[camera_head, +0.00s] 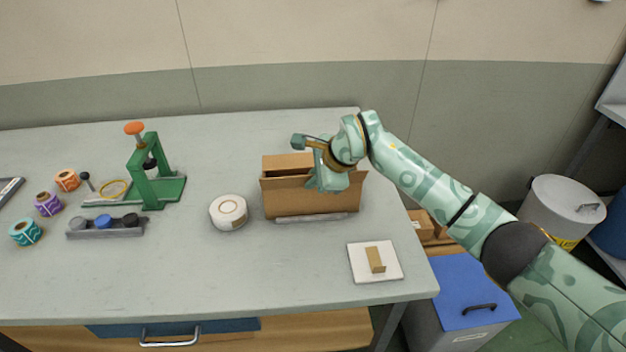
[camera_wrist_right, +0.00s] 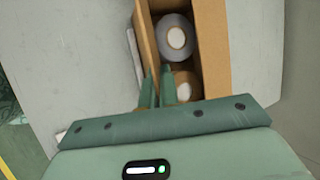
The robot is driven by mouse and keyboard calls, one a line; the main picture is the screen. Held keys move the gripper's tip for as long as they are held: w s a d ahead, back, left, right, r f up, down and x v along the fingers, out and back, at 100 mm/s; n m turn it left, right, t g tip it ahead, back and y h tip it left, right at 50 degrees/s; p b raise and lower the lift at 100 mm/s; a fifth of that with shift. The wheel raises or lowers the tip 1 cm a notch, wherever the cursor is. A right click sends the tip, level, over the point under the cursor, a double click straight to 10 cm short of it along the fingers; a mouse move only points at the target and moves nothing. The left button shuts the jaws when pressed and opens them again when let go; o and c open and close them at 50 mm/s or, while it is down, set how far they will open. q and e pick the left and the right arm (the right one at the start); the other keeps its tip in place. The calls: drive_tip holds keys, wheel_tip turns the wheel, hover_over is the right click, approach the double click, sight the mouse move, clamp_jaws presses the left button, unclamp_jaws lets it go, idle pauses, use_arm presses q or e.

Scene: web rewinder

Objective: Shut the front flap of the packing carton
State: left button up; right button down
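The brown packing carton (camera_head: 312,204) stands on the grey table, right of the middle. A darker panel along the top of its front side (camera_head: 285,187) looks like the front flap standing up, but its exact angle is hard to tell. Another flap (camera_head: 287,163) shows at the back. The wrist view looks down into the open carton (camera_wrist_right: 214,45), with a white roll (camera_wrist_right: 176,37) and part of a second roll (camera_wrist_right: 184,90) inside. My right gripper (camera_head: 325,182) is at the carton's top. Its fingers (camera_wrist_right: 157,80) are close together near the left wall, apparently holding nothing. My left gripper is out of view.
A grey bar (camera_head: 310,218) lies along the carton's front foot. A white plate (camera_head: 357,266) with a small brown piece lies at front right. A green press (camera_head: 150,175) and coloured rolls are at left.

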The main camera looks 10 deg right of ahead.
drive_tip(key=shift+w+g+b, duration=0.35)
drive_tip(key=shift+g+b, duration=0.15)
drive_tip(key=shift+g, duration=0.2)
drive_tip(key=g+b, duration=0.1)
drive_tip(key=b, duration=0.2)
drive_tip(key=w+m+g+b, duration=0.1)
drive_tip(key=g+b, duration=0.1)
drive_tip(key=b, duration=0.2)
drive_tip(key=shift+w+f, duration=0.1)
drive_tip(key=shift+f, duration=0.2)
drive_tip(key=shift+r+g+b, duration=0.3)
drive_tip(key=shift+g+b, duration=0.1)
drive_tip(key=shift+b, duration=0.4)
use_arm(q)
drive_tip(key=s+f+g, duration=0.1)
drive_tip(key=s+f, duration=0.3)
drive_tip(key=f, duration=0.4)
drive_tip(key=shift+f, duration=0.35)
use_arm(e)
drive_tip(key=shift+r, duration=0.1)
drive_tip(key=c, duration=1.6)
unclamp_jaws()
drive_tip(key=shift+a, duration=0.1)
drive_tip(key=shift+c, duration=0.2)
drive_tip(key=shift+r, duration=0.1)
